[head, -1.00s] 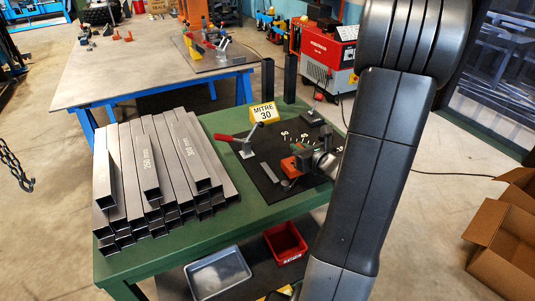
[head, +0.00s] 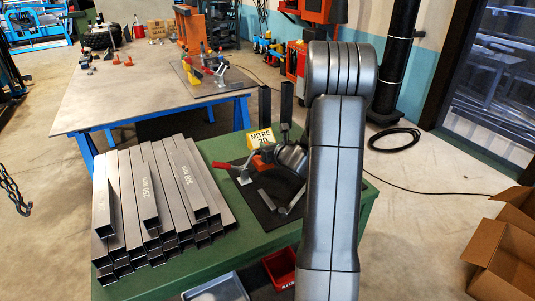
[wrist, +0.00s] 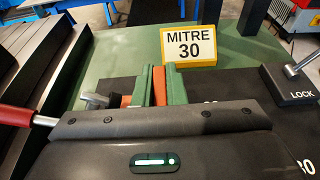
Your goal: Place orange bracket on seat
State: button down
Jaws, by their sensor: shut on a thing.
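My gripper (wrist: 159,82) is shut on the orange bracket (wrist: 159,92), which shows as an orange strip between the two green fingers in the wrist view. The gripper covers most of the bracket. In the head view the orange bracket (head: 258,162) shows at the end of my arm, over the black plate (head: 264,213) on the green bench. A yellow-edged sign reading MITRE 30 (wrist: 188,44) stands just beyond the fingers. I cannot tell which part is the seat, nor whether the bracket touches anything beneath it.
A red-handled clamp (head: 240,172) stands left of the gripper. A dark LOCK fitting (wrist: 294,82) is at right in the wrist view. Stacked steel tubes (head: 155,205) fill the bench's left. Two dark posts (head: 265,107) rise behind the sign. A red bin (head: 281,268) sits lower down.

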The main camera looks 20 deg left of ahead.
jog(key=shift+f, duration=1.7)
jog(key=shift+f, duration=0.2)
jog(key=c, duration=1.5)
grip_release()
jog(key=shift+r, duration=0.15)
jog(key=shift+s+d+r, duration=0.1)
jog(key=shift+s+d, duration=0.05)
jog(key=shift+d, duration=0.1)
jog(key=b+v, duration=0.1)
jog(key=v, duration=1)
jog(key=shift+s+d+r, duration=0.1)
jog(key=shift+s+d, duration=0.05)
jog(key=shift+d, duration=0.05)
